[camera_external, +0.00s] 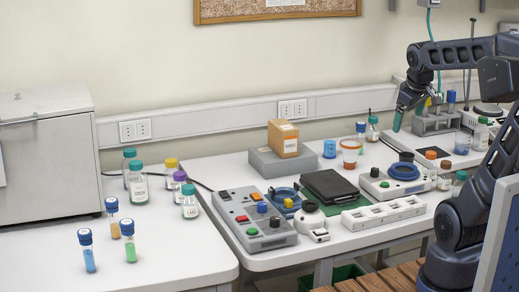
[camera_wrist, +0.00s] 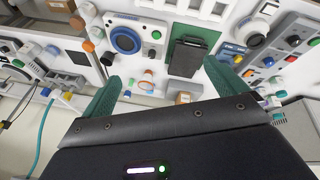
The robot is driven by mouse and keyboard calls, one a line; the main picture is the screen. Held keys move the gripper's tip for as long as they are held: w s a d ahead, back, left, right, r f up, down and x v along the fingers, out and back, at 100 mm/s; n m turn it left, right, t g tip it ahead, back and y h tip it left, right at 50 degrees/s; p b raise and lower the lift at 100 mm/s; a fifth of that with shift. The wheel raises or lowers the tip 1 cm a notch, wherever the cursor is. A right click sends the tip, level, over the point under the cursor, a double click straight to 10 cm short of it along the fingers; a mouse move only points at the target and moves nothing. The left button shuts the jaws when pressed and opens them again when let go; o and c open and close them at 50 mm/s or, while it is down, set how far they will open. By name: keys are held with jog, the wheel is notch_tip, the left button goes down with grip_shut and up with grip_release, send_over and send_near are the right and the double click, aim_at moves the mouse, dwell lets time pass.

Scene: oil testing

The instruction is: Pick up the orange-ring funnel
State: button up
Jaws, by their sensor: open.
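The orange-ring funnel (camera_external: 350,152) is a small white piece with an orange band and rim. It stands on the right-hand table near the back, right of the cardboard box. In the wrist view a small orange and white thing (camera_wrist: 148,74), which looks like the funnel, shows between my fingers. My gripper (camera_external: 411,110) is above the back right of the table, to the right of the funnel and higher, clear of it. Its two green fingers are spread with nothing between them; they also show in the wrist view (camera_wrist: 163,72).
A blue-capped jar (camera_external: 329,149) stands just left of the funnel, and small bottles (camera_external: 372,129) stand behind it. A cardboard box (camera_external: 283,138) sits on a grey block. A black folder-like device (camera_external: 328,187) lies in front. A grey rack (camera_external: 433,122) stands near my gripper.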

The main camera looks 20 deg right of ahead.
jog(key=w+d+n, duration=0.1)
jog(key=w+n, duration=0.5)
jog(key=w, duration=0.4)
jog(key=n+g+h, duration=0.1)
jog(key=n+h, duration=0.1)
jog(key=n, duration=1.5)
send_near(351, 143)
jog(key=x, duration=0.5)
jog(key=shift+d+f, duration=0.2)
jog(key=shift+f, duration=0.2)
jog(key=x, duration=0.5)
jog(key=shift+a, duration=0.15)
jog(key=shift+r, duration=0.1)
jog(key=shift+c, duration=0.3)
jog(key=c, duration=1)
